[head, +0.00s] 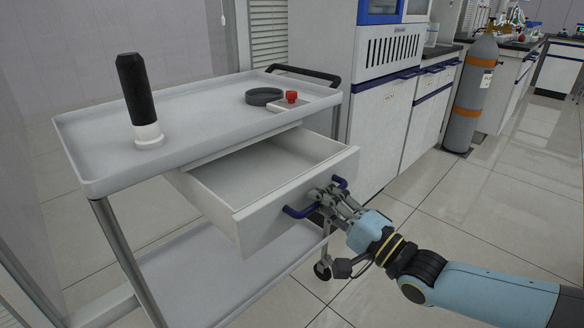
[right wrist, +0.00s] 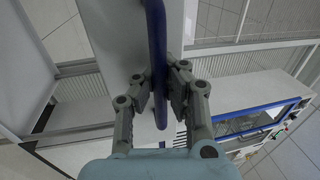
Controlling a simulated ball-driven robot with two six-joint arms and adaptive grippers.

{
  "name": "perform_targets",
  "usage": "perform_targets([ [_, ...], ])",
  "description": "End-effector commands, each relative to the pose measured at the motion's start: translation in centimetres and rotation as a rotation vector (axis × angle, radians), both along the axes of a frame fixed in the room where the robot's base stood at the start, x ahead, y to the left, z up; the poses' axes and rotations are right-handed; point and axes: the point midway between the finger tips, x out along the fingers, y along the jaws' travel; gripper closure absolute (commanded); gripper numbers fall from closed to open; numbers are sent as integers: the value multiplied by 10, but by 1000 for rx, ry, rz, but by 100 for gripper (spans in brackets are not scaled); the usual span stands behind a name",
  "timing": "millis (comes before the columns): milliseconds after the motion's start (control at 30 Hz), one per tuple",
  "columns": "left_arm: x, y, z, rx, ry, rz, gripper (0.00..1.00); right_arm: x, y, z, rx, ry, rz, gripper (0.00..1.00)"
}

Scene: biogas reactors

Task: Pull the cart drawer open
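The white cart (head: 200,118) stands at the left of the head view, and its drawer (head: 262,168) is pulled well out, showing an empty inside. A blue bar handle (head: 297,211) runs across the drawer front. My right gripper (head: 328,197) is at the handle's middle. In the right wrist view the blue handle (right wrist: 158,60) passes between the two fingers of the gripper (right wrist: 160,85), which are closed in close around it. My left gripper is not in view.
A black-and-white cylinder (head: 138,100), a dark round dish (head: 264,96) and a small red-topped item (head: 291,97) are on the cart top. Cabinets (head: 385,120) and a grey gas cylinder (head: 470,95) stand behind. The tiled floor (head: 480,210) at the right is clear.

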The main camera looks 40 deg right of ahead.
Motion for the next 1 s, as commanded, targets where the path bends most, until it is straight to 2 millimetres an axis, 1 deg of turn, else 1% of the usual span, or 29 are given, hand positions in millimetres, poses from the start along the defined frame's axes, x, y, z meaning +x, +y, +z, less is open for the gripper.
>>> perform_targets([
  [33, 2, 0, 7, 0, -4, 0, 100, -15, -1, 1, 0, 7, -1, 100],
  [100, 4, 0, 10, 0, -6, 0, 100, -31, -3, 0, 0, 7, -1, 100],
  [200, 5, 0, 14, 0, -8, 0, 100, -50, -4, -1, 0, 7, -1, 100],
  [300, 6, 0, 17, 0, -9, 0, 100, -63, -5, -1, 0, 6, 0, 100],
  [400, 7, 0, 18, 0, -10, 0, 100, -72, -6, -1, 0, 5, 0, 100],
  [567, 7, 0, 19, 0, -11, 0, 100, -78, -7, -2, 0, 5, -1, 100],
  [867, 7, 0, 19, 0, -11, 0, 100, -78, -7, -3, 0, 6, -1, 100],
  [1000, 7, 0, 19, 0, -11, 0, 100, -78, -7, -2, 0, 4, -1, 83],
])
